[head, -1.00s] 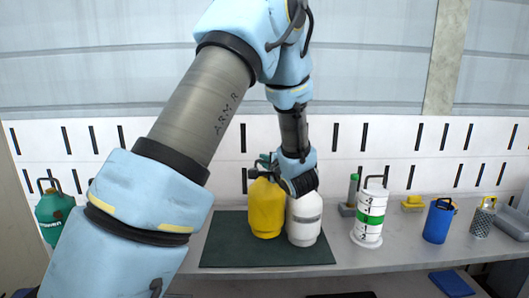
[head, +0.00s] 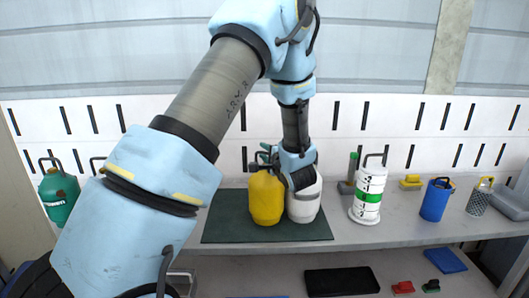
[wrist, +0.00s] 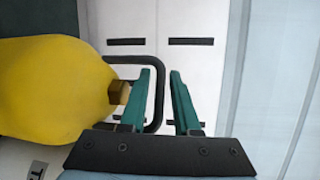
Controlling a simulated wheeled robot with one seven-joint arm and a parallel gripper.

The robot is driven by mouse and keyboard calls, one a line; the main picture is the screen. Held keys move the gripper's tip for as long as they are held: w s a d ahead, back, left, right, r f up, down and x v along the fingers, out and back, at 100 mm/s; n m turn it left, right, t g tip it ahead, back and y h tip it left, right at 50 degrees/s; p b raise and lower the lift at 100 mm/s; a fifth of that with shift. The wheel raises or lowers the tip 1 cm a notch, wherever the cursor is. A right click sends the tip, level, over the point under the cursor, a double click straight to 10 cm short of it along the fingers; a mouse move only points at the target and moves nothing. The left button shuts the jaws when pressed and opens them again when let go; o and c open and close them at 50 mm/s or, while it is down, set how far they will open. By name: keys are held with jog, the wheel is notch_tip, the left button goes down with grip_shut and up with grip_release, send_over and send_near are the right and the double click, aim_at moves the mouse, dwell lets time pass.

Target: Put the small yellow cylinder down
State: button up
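The yellow cylinder (head: 266,203) stands upright on the dark green mat (head: 225,232), left of a white cylinder (head: 304,206) close beside it. My gripper (head: 265,155) is at the top of the yellow cylinder in the head view, partly hidden by my wrist. In the wrist view the yellow cylinder (wrist: 55,90) fills the left side, with its brass valve and black handle (wrist: 158,85). The two green fingers of my gripper (wrist: 164,78) are apart. One bar of the handle lies between them, with a gap to the right finger.
To the right on the bench (head: 390,225) stand a white container with a green band (head: 367,197), a blue container (head: 436,200) and a grey perforated one (head: 480,198). A teal cylinder (head: 58,197) is at far left. A black mat (head: 340,281) lies on the lower shelf.

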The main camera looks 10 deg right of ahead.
jog(key=shift+o, duration=0.8)
